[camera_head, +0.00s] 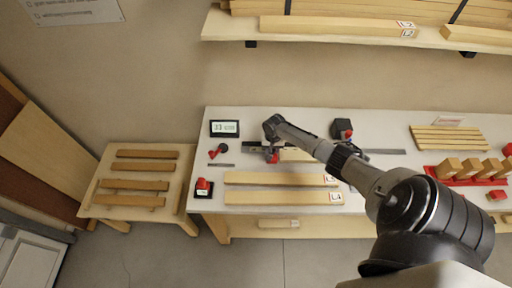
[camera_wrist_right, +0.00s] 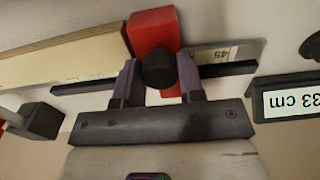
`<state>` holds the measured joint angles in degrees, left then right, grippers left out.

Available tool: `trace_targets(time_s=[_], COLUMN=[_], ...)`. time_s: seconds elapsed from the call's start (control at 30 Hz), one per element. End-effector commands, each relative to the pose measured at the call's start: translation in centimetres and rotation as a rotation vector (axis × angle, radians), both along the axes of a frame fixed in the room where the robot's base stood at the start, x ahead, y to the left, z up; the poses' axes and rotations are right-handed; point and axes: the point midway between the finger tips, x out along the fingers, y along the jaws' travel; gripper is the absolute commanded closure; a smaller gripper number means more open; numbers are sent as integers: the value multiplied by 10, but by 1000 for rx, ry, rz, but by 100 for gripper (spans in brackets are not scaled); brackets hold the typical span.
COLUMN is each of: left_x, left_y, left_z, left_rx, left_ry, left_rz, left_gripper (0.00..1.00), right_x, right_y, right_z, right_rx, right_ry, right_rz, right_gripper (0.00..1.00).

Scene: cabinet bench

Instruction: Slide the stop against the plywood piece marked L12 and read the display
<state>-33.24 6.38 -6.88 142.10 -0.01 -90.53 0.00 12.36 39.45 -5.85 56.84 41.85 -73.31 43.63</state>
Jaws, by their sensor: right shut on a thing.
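The red stop (camera_wrist_right: 152,32) with its black knob (camera_wrist_right: 158,70) sits on the measuring rail. My right gripper (camera_wrist_right: 160,85) has its two fingers either side of the knob and is shut on it. In the head view my right gripper (camera_head: 271,135) is over the rail, with the red stop (camera_head: 271,156) just below. A plywood piece (camera_wrist_right: 70,57) lies along the rail, its end right beside the stop; I cannot tell whether they touch. Its marking is not visible. My left gripper is out of view.
A side table (camera_head: 112,208) at left holds several strips. A red rack (camera_head: 440,174) with wood blocks stands right. A shelf (camera_head: 350,40) hangs above. A dark block (camera_head: 341,129) sits behind the rail.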

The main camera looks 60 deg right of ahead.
Motion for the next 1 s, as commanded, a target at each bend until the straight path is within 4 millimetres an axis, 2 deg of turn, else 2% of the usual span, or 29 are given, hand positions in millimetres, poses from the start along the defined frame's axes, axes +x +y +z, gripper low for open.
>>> trace_targets(time_s=[0.37, 0.6, 0.63, 0.9, 1.0], left_x=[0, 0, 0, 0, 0], left_y=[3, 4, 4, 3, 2], left_z=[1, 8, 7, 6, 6], left_rx=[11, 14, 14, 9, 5], left_ry=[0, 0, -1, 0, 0], left_rz=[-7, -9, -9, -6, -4], left_gripper=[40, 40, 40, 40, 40], right_x=[-1, -11, -11, -10, -10], right_y=[-1, -6, -6, -6, -6], right_z=[0, 0, 0, 0, 0], right_rx=[0, 1, 0, 0, 0], right_ry=[0, 3, 1, 1, 0], right_rz=[-1, 0, 1, 0, 0], right_gripper=[78, 77, 61, 36, 36])
